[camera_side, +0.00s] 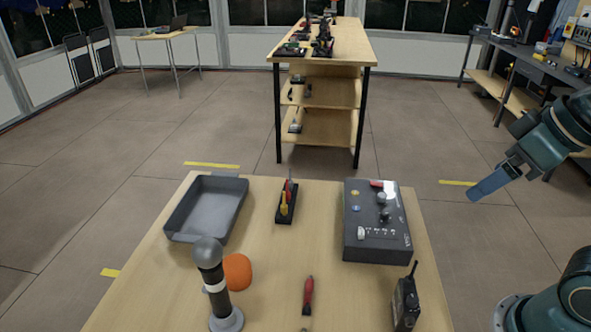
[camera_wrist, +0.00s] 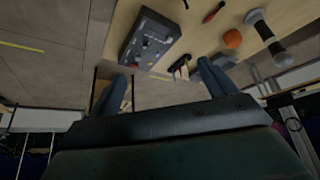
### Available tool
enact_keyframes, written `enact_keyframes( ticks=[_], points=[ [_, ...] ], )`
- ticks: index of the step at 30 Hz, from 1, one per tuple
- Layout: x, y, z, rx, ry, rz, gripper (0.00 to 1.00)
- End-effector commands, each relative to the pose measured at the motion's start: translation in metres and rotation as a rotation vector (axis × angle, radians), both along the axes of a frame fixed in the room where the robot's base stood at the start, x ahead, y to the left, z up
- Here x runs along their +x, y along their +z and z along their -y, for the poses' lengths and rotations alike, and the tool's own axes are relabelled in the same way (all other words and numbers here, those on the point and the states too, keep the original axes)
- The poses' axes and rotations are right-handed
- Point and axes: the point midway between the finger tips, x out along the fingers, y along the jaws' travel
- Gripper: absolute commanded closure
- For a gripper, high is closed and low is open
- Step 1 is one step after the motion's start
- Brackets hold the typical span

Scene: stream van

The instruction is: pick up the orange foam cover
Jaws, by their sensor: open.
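The orange foam cover (camera_side: 237,271) is a rounded orange piece lying on the wooden table, just right of and partly behind a standing microphone (camera_side: 211,278). The microphone hides part of its left side. In the wrist view the orange foam cover (camera_wrist: 232,38) lies on the table beside the microphone (camera_wrist: 266,32). My gripper (camera_side: 488,184) is off the right side of the table in the side view, far from the cover. In the wrist view its two blue fingers (camera_wrist: 164,85) are spread wide apart, with nothing between them.
A grey tray (camera_side: 207,232) is at the table's back left. A tool holder (camera_side: 286,203) stands at the back middle. A dark control box (camera_side: 376,226) is at right. A red-handled tool (camera_side: 308,294) and a radio (camera_side: 406,303) are near the front. The table's middle is clear.

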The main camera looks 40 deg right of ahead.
Motion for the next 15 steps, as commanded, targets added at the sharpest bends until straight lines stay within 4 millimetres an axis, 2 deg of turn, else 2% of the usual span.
enact_keyframes(
  ticks=[9,15],
  points=[
    [0.002,0.001,-0.001,-0.002,0.009,-0.002,0.17],
    [0.017,0.009,-0.006,-0.018,0.069,-0.02,0.17]
  ],
)
